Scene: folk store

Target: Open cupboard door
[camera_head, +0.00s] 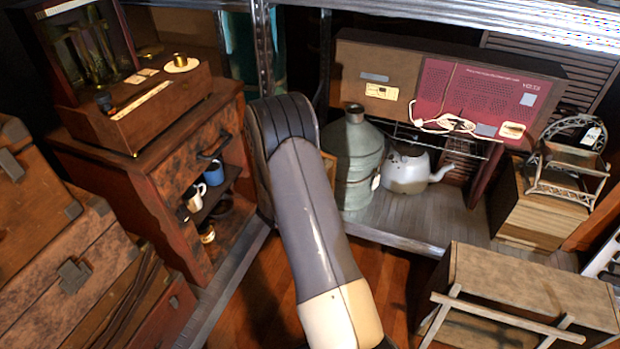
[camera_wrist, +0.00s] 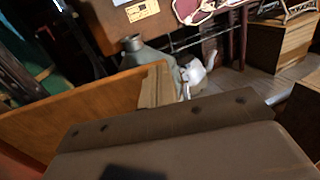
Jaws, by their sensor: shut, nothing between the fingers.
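The cupboard (camera_head: 165,190) is a worn dark wooden cabinet at the left in the head view. Its front is uncovered on the side toward my arm, and its shelf and inside show. A wooden panel (camera_wrist: 85,108), which looks like its door swung out, crosses the left of the wrist view; in the head view only a thin orange-brown strip (camera_head: 328,168) shows beside my arm. My gripper (camera_wrist: 165,120) fills the bottom of the wrist view, shut and empty, close to the panel; I cannot tell whether they touch. The head view hides it behind my arm.
A blue mug (camera_head: 214,173) and a pale mug (camera_head: 194,197) stand in the cupboard. A metal can (camera_head: 355,160) and a kettle (camera_head: 407,170) stand right of my arm. Stacked cases (camera_head: 60,250) are at the left, a wooden box (camera_head: 530,285) at lower right.

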